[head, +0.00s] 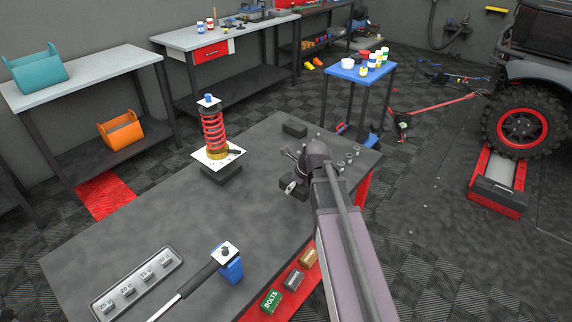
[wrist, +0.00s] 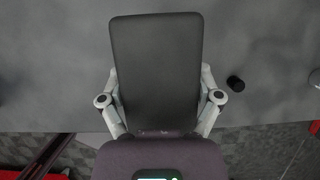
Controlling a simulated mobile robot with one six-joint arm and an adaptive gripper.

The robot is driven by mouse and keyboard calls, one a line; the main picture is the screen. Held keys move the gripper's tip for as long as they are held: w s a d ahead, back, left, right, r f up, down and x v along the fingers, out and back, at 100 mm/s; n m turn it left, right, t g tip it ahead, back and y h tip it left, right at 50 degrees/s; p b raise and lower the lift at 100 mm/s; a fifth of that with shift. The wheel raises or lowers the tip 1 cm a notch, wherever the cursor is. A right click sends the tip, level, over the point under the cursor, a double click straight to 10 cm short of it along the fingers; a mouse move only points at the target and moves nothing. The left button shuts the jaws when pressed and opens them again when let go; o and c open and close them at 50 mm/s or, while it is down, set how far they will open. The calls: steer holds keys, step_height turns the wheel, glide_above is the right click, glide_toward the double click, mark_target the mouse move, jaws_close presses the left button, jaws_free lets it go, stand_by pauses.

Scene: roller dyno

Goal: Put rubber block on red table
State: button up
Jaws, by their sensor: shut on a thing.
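A black rubber block (wrist: 157,65) fills the middle of the wrist view, between the two fingers of my gripper (wrist: 160,100). My gripper is shut on it. In the head view my gripper (head: 294,178) is over the right part of the dark grey worktable (head: 200,215), with the block (head: 290,190) below the fingers. I cannot tell whether the block touches the tabletop. This worktable has red panels (head: 363,195) on its side. A bench with a red top edge (head: 311,5) stands at the far back; which one is the red table is unclear.
A red spring shock (head: 212,130) stands on the worktable left of my gripper. Another dark block (head: 295,129) lies behind, with small round parts (head: 350,155) to the right. A weight tray (head: 135,285) and a blue-headed tool (head: 230,268) lie in front. A blue table (head: 362,72) stands beyond.

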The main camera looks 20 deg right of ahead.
steer(key=shift+s+a+f, duration=0.15)
steer(key=shift+s+a, duration=0.1)
steer(key=shift+a, duration=0.35)
steer(key=shift+s+a+f, duration=0.1)
steer(key=shift+s+a, duration=0.1)
steer(key=shift+a, duration=0.35)
steer(key=b, duration=0.2)
glide_above(269, 176)
steer(key=s, duration=0.2)
steer(key=shift+d+f, duration=0.35)
steer(key=shift+f, duration=0.3)
steer(key=shift+w, duration=0.15)
steer(key=shift+w, duration=0.25)
steer(key=shift+w+a+f+b, duration=0.15)
steer(key=shift+w+f+b, duration=0.2)
steer(key=shift+f, duration=0.25)
steer(key=shift+f+b, duration=1.25)
steer(key=shift+b, duration=0.05)
